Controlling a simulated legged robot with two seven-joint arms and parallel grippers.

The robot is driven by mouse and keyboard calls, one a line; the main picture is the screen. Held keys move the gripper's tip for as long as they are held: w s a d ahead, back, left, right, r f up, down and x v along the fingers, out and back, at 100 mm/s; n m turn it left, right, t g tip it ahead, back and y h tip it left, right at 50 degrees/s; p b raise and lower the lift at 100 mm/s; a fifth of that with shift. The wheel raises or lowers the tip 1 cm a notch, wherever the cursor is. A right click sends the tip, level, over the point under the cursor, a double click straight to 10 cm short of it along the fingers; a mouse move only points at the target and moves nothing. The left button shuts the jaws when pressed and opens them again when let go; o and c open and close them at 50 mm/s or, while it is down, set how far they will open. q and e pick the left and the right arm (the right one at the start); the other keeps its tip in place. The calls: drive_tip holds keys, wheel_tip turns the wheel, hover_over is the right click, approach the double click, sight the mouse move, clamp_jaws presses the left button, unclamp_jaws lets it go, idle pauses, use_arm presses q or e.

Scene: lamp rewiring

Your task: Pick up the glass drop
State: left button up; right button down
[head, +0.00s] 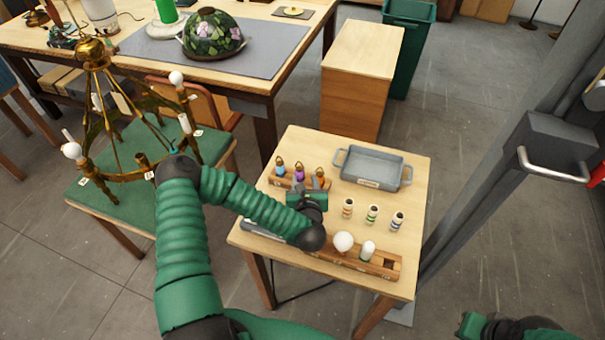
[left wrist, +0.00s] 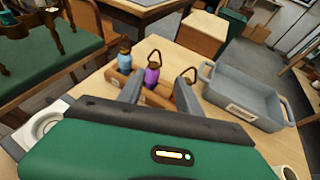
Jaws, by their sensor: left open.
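Three glass drops with brass hook tops stand in a row in a wooden rack (head: 288,184) on the small table: a blue one (head: 280,169), a purple one (head: 299,173) and an amber one (head: 320,175). My left gripper (head: 318,184) is open at the amber end of the rack. In the left wrist view its two fingers (left wrist: 159,92) point toward the rack, with the purple drop (left wrist: 152,76) showing between them and the blue drop (left wrist: 124,58) by the left finger. The right finger hides most of the amber drop. Part of my right gripper (head: 470,325) shows at the bottom right; its jaws are unclear.
A grey tray (head: 372,168) stands right of the rack. Several small striped spools (head: 372,214) and a wooden bulb holder (head: 385,262) with a round white bulb (head: 343,242) are in front. A brass chandelier (head: 95,120) stands on a green-topped stool at left.

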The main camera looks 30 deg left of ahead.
sight(297, 170)
use_arm(q)
drive_tip(key=x, duration=0.2)
drive_tip(key=a+x, duration=0.1)
drive_tip(key=x, duration=0.2)
drive_tip(key=s+p+x, duration=0.1)
drive_tip(key=x, duration=0.2)
drive_tip(key=shift+a, duration=0.35)
drive_tip(key=shift+w+f, duration=0.1)
drive_tip(key=shift+w, duration=0.2)
drive_tip(key=shift+w+d, duration=0.1)
drive_tip(key=shift+d, duration=0.45)
drive_tip(key=shift+c, duration=2.8)
drive_tip(key=shift+a, duration=0.5)
clamp_jaws()
use_arm(e)
drive_tip(key=shift+w+a+r, duration=0.15)
drive_tip(key=shift+a+r, duration=0.65)
drive_tip(key=shift+a, duration=0.1)
